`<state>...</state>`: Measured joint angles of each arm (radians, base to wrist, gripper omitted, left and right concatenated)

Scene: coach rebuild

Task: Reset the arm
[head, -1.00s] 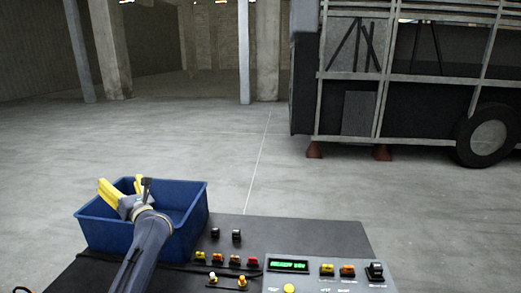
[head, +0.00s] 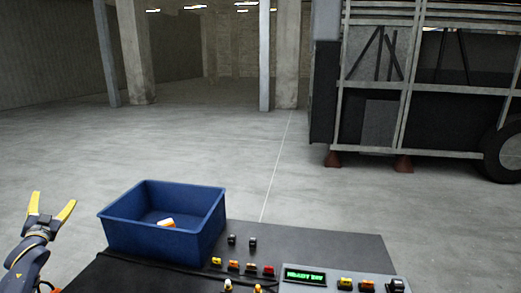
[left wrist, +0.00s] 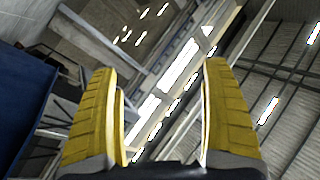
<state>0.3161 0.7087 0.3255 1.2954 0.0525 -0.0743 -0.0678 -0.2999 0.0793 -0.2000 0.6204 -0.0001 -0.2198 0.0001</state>
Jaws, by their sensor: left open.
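My left gripper (head: 50,212) is at the left edge of the head view, left of the blue bin and apart from it. Its yellow fingers are spread and point up, with nothing between them. In the left wrist view the open fingers (left wrist: 162,115) frame the ceiling, and the blue bin's side (left wrist: 25,100) shows at the left edge. My right gripper is not in view.
The blue bin (head: 130,235) stands on the dark table (head: 320,248) with a small orange and white piece (head: 167,223) inside. A control panel (head: 340,272) with a green display (head: 304,275), and several buttons and switches, are to its right. The coach frame (head: 405,90) stands beyond on open floor.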

